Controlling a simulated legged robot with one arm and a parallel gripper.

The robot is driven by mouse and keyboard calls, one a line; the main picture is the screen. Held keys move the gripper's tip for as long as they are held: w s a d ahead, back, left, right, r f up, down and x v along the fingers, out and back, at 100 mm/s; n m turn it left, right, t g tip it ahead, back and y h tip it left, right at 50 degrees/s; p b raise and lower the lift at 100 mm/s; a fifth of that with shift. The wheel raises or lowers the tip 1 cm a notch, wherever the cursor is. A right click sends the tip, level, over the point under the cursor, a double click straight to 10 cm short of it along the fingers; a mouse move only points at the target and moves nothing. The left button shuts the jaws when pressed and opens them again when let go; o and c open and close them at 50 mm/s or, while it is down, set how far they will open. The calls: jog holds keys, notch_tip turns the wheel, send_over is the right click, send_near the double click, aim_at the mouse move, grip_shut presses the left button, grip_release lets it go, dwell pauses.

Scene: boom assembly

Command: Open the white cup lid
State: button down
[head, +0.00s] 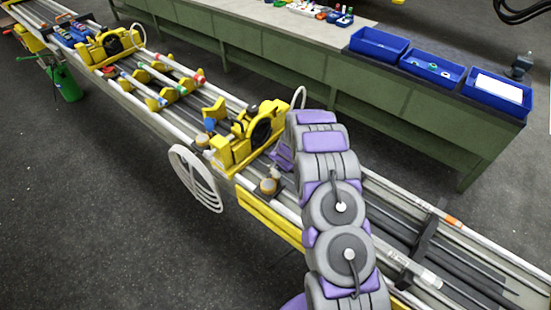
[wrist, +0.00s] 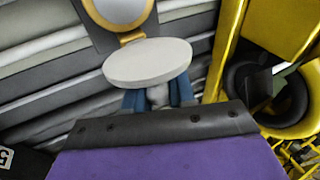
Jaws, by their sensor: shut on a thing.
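The white cup lid (wrist: 148,63) is a pale round disc in the middle of the wrist view. Behind it, at the top edge, is a cup (wrist: 120,12) with a gold rim and pale inside, partly cut off. A tan tab shows between rim and lid, and the lid lies off the visible part of the opening. My gripper (wrist: 157,94) is directly below the lid, its blue fingers shut on a part of the lid that is mostly hidden under the disc. In the head view my arm hides the gripper and this lid.
Yellow fixtures (head: 245,135) stand on the long railed boom (head: 450,240), and one is close on the right in the wrist view (wrist: 228,45). A white ribbed hoop (head: 197,180) hangs off the near side. A green bench (head: 400,110) with blue bins (head: 378,44) stands behind. The near floor is clear.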

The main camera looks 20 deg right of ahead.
jog(key=y, duration=0.1)
jog(key=w+d+f+g+y+p, duration=0.1)
jog(key=shift+d+m+g+y, duration=0.1)
jog(key=shift+m+g+y, duration=0.2)
jog(key=shift+w+d+f+g+y+b, duration=0.1)
jog(key=shift+f+g+y+b, duration=0.05)
jog(key=shift+g+y+b, duration=0.15)
jog(key=shift+w+d+f+g+y+b, duration=0.1)
jog(key=shift+g+y, duration=0.1)
jog(key=shift+y, duration=0.2)
jog(key=c, duration=1)
grip_release()
jog(key=shift+f, duration=0.1)
jog(key=b+v, duration=0.1)
jog(key=v, duration=1.6)
jog(key=shift+d, duration=0.3)
